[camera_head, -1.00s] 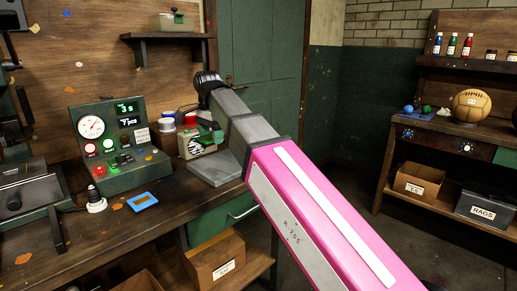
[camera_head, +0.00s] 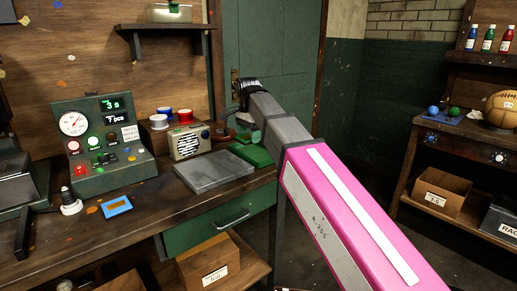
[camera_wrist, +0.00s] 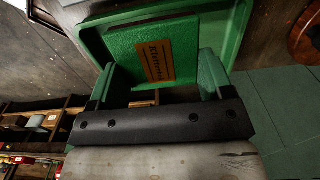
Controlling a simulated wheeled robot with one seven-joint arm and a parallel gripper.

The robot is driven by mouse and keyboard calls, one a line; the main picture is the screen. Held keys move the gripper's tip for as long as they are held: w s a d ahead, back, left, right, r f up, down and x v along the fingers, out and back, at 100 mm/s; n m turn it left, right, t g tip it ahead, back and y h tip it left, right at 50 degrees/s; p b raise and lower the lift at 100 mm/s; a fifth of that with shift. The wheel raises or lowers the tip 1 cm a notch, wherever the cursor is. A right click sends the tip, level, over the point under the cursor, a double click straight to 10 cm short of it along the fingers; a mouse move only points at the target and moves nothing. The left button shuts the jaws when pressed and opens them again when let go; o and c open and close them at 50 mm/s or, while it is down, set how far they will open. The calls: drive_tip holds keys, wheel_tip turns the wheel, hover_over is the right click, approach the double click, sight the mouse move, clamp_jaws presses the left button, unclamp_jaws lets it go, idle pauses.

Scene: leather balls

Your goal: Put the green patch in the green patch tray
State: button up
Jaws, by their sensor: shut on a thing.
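The green patch (camera_wrist: 124,46) is a textured flat piece with a brown lettered label. In the wrist view it lies between the two green fingers of my gripper (camera_wrist: 160,66), which is shut on it. The green tray (camera_wrist: 92,42) is right behind the patch, its rim showing on both sides. In the head view the green tray (camera_head: 256,155) lies on the bench, right of a grey slab. My gripper (camera_head: 247,131) is just above the tray there, partly hidden by my arm. I cannot tell whether the patch touches the tray floor.
The grey slab (camera_head: 213,172) lies beside the tray. A beige radio (camera_head: 187,143) with colored tins stands behind. A shelf unit with balls (camera_head: 433,110) stands apart at right.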

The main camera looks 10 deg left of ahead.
sight(258, 153)
drive_tip(key=w+d+f, duration=0.2)
drive_tip(key=w, duration=0.1)
drive_tip(key=shift+w+d+f, duration=0.1)
drive_tip(key=shift+d+f, duration=0.2)
drive_tip(key=shift+d, duration=0.1)
drive_tip(key=shift+f, duration=2)
drive_tip(key=o, duration=1)
drive_tip(key=shift+f, duration=0.1)
wheel_tip(258, 153, up, 12)
